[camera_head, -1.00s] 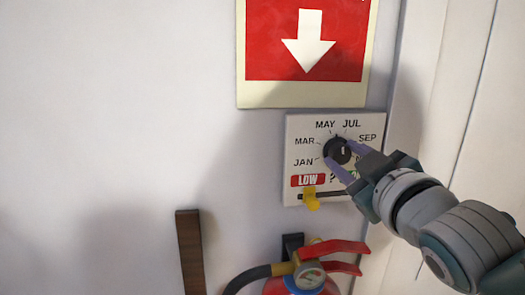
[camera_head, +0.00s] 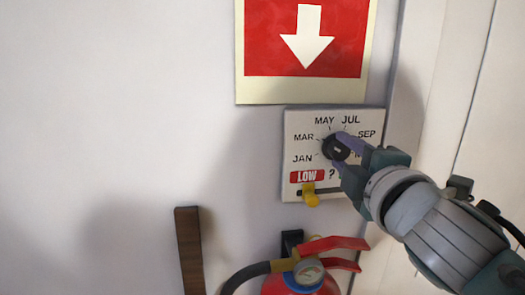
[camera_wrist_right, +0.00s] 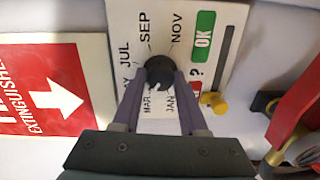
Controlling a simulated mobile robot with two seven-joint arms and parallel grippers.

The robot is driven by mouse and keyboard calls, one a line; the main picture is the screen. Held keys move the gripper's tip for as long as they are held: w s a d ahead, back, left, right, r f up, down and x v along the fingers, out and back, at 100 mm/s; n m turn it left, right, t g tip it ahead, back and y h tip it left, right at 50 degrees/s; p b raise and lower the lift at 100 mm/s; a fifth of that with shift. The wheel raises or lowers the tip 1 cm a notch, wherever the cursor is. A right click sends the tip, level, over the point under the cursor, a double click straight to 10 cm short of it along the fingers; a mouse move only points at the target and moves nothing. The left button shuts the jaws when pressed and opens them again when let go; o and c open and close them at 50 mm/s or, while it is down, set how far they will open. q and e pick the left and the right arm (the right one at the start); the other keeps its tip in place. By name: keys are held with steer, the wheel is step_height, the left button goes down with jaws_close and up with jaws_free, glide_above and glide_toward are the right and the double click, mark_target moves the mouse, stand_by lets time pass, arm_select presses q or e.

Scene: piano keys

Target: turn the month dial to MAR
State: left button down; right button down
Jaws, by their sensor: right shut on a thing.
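The month dial is a black round knob (camera_head: 334,146) on a white panel (camera_head: 293,125), with JAN, MAR, MAY, JUL and SEP printed around it. MAR is at its left, level with or slightly above the knob. My right gripper (camera_head: 341,150) comes in from the lower right with its purple fingers shut on the knob. In the right wrist view the knob (camera_wrist_right: 159,68) sits between the two fingertips. My left gripper is not in view.
A yellow slider tab (camera_head: 311,199) sits below the red LOW label (camera_head: 307,176). A red arrow sign (camera_head: 345,52) is above the panel. A red fire extinguisher (camera_head: 300,284) hangs below, and a brown wooden strip (camera_head: 189,250) is at lower left. The wall at left is bare.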

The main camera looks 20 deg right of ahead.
steer(key=shift+f+n, duration=0.25)
steer(key=shift+n, duration=0.25)
stand_by(0.3)
steer(key=c, duration=0.5)
jaws_free()
steer(key=shift+o, duration=0.2)
steer(key=shift+w+r, duration=0.15)
steer(key=shift+r, duration=0.1)
